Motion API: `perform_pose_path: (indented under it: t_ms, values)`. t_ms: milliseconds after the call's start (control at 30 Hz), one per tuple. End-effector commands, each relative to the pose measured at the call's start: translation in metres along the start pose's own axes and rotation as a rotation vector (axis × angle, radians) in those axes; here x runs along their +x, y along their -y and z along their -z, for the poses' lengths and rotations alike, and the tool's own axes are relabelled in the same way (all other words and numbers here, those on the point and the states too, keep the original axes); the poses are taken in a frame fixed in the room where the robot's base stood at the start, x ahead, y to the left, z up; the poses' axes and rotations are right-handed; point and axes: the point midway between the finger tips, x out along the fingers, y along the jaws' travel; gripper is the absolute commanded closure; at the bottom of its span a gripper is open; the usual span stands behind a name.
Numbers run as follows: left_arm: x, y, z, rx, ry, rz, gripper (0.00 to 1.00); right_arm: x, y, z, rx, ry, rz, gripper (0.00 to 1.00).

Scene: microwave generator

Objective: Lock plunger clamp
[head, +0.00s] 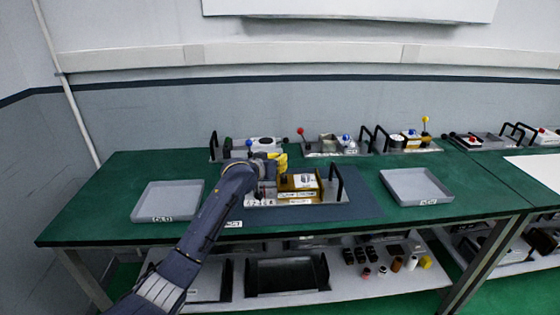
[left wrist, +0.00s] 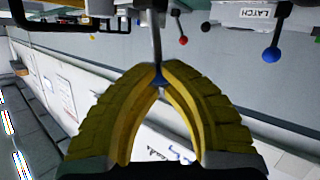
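The clamp fixture (head: 332,197) stands on a dark mat at the middle of the green table, with a brass-coloured block (head: 286,186) and a black handle at its right. My left gripper (head: 280,161) is above the fixture's back left, its yellow fingers pointing right. My right gripper is not in view.
Grey trays stand left (head: 168,199) and right (head: 412,185) of the mat. Several fixtures with coloured knobs and black handles line the table's back, including one with a yellow knob (head: 425,120). A lower shelf (head: 395,285) holds small parts. Green tabletop is free around the trays.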

Motion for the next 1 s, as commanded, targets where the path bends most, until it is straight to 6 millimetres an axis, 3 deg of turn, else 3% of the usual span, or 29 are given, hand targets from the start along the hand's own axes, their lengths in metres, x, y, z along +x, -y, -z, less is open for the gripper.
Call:
perform_pose_path:
  t_ms: [400, 700, 1000]
  values:
    - [0.002, 0.0, 0.001, -0.001, 0.001, 0.0, 1.0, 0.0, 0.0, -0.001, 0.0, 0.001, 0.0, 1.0]
    - [0.019, 0.007, 0.002, -0.053, 0.08, 0.001, 1.0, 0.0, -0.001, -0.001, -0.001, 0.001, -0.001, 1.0]
    - [0.021, 0.008, 0.001, -0.052, 0.078, 0.0, 1.0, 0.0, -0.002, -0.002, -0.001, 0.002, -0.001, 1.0]
